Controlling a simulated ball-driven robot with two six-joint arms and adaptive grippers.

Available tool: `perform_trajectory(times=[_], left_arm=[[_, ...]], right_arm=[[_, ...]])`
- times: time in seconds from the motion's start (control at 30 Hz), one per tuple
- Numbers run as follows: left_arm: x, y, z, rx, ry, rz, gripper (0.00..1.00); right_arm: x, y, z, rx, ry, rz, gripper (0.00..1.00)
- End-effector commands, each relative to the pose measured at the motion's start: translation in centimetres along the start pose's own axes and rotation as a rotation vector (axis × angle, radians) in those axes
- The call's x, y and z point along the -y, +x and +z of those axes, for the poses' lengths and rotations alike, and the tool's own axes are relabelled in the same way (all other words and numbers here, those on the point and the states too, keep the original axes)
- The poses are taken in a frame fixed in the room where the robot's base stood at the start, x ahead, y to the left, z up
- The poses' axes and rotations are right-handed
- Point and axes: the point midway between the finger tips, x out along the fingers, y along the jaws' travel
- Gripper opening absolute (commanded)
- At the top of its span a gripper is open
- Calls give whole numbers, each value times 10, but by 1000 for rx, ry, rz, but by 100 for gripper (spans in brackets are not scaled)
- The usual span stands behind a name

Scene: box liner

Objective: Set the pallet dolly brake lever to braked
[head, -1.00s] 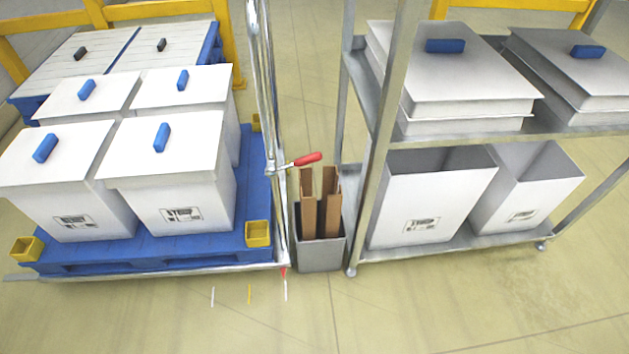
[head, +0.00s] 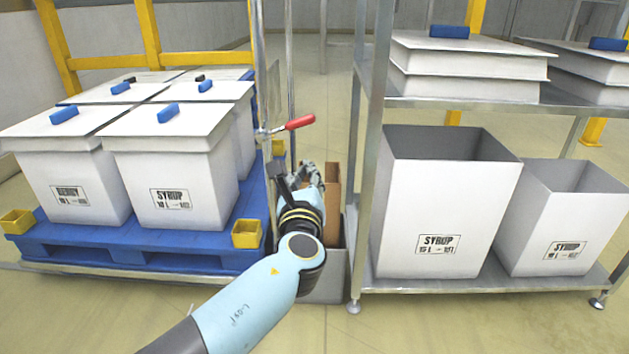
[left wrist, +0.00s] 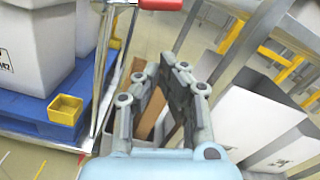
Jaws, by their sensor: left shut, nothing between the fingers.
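The brake lever (head: 300,122) has a red grip and is mounted on the dolly's metal post, its grip pointing right and slightly up. It also shows at the top edge of the left wrist view (left wrist: 160,4). The pallet dolly (head: 130,275) has a metal frame under a blue pallet. My left gripper (head: 312,172) is shut and empty, just below the lever and apart from it. Its dark fingers (left wrist: 174,70) show in the left wrist view, below the red grip. My right gripper is in neither current view.
White lidded boxes (head: 165,165) stand on the blue pallet (head: 90,240). A grey bin (head: 325,290) with brown cardboard (head: 333,205) stands beside the post, partly hidden by my arm. A metal rack (head: 480,285) with open white boxes (head: 440,200) stands close on the right, leaving a narrow gap.

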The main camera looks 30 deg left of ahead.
Motion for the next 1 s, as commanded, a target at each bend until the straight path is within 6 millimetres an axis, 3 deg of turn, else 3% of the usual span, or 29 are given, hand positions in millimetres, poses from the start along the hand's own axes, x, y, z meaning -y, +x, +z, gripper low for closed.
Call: perform_trajectory(times=[0.03, 0.17, 0.67, 0.83, 1.0], left_arm=[[-4, 1, -18, -2, -4, 2, 0], [-2, 6, -28, 0, -13, 2, 0], [0, 10, -28, 4, -18, 0, 0], [0, 29, -28, 5, -17, -1, 0], [-2, 64, -30, 4, -16, 0, 0]], right_arm=[[2, 15, 12, 18, -1, -2, 48], [3, 28, 26, 46, -2, -4, 48], [3, 29, 29, 51, -2, -5, 48], [4, 28, 28, 46, -2, -7, 48], [6, 23, 24, 30, -3, -13, 48]])
